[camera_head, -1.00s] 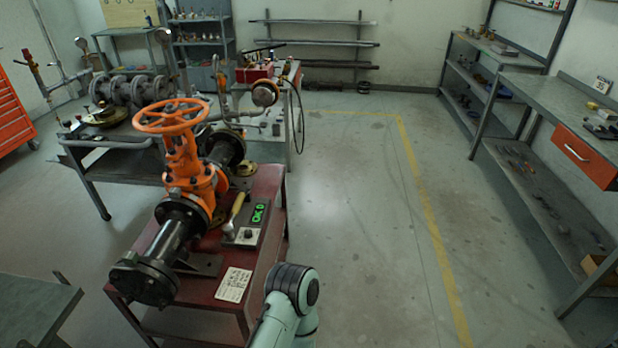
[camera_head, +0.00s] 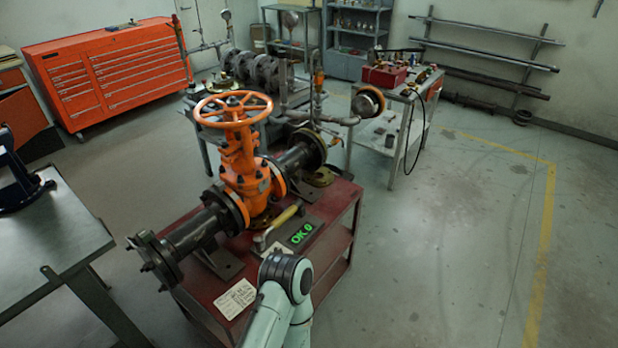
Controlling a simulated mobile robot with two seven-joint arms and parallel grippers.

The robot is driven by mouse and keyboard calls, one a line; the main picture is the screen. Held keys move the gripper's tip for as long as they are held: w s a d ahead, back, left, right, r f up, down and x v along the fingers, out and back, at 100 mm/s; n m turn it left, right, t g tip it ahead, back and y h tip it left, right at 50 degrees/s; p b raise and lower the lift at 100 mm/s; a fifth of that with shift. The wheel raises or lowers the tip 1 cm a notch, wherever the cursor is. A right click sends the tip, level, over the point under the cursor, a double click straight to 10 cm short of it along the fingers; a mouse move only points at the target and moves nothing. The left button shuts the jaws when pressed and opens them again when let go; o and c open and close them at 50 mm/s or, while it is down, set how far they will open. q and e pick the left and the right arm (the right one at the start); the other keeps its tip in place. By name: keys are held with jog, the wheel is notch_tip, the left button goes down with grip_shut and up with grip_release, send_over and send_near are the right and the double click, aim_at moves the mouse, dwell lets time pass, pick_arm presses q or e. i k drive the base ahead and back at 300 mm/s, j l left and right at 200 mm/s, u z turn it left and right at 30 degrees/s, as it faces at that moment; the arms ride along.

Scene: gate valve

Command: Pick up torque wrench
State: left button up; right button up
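A wrench-like tool with a yellow handle (camera_head: 285,214) lies on the red bench (camera_head: 340,205), beside the orange gate valve (camera_head: 243,165). A long dark bar (camera_head: 400,50) also lies over the red box on the far cart. One of my arm links shows at the bottom middle, in front of the bench. Neither of my grippers is in view.
A grey table (camera_head: 60,225) stands at the left, with a dark blue device (camera_head: 18,180) on it. An orange tool chest (camera_head: 110,75) stands behind. The far cart (camera_head: 395,110) carries a red box (camera_head: 384,75). The floor at the right is free.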

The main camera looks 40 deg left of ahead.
aim_at(259, 238)
jog(key=i+u, duration=0.3)
jog(key=u, duration=0.15)
jog(key=i+l+u, duration=0.15)
jog(key=u, duration=0.3)
jog(key=i+l+u, duration=0.3)
jog(key=u, duration=0.15)
jog(key=i+l+u, duration=0.6)
jog(key=l+u, duration=0.35)
jog(key=j, duration=0.15)
